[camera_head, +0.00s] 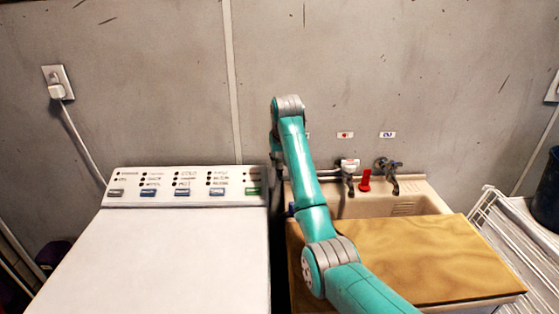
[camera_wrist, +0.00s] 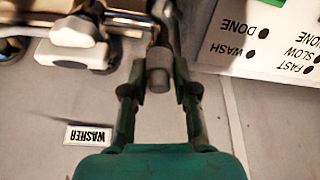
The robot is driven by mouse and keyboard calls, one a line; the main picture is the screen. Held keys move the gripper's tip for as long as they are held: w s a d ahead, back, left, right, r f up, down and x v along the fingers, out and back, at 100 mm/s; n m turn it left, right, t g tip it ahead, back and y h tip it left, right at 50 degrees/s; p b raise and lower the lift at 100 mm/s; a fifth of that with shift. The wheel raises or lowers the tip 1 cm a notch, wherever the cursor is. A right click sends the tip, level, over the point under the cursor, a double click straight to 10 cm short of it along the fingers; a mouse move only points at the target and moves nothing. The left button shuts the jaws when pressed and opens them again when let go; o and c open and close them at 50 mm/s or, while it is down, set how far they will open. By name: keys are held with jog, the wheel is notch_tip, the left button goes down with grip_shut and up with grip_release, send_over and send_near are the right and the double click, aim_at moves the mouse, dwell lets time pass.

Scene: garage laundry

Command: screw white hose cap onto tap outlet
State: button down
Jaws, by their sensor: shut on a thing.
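The cap looks grey in the shade. To its left is a tap with a white body (camera_wrist: 78,38), apart from the cap; its outlet is not clearly seen. In the head view the white-topped tap (camera_head: 349,166) stands over the sink's back edge, right of my arm. My gripper is mostly hidden behind my arm there.
The white washer (camera_head: 160,255) fills the left, its control panel near my gripper. A wooden board (camera_head: 430,260) covers the front of the sink (camera_head: 408,208). A white rack (camera_head: 515,240) is far right.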

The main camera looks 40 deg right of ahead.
jog(key=m, duration=0.2)
jog(key=m+g+h, duration=0.1)
jog(key=m, duration=0.1)
jog(key=shift+m+h, duration=0.3)
jog(key=c, duration=0.8)
grip_release()
jog(key=v, duration=0.7)
jog(key=shift+r, duration=0.2)
jog(key=shift+a, duration=0.15)
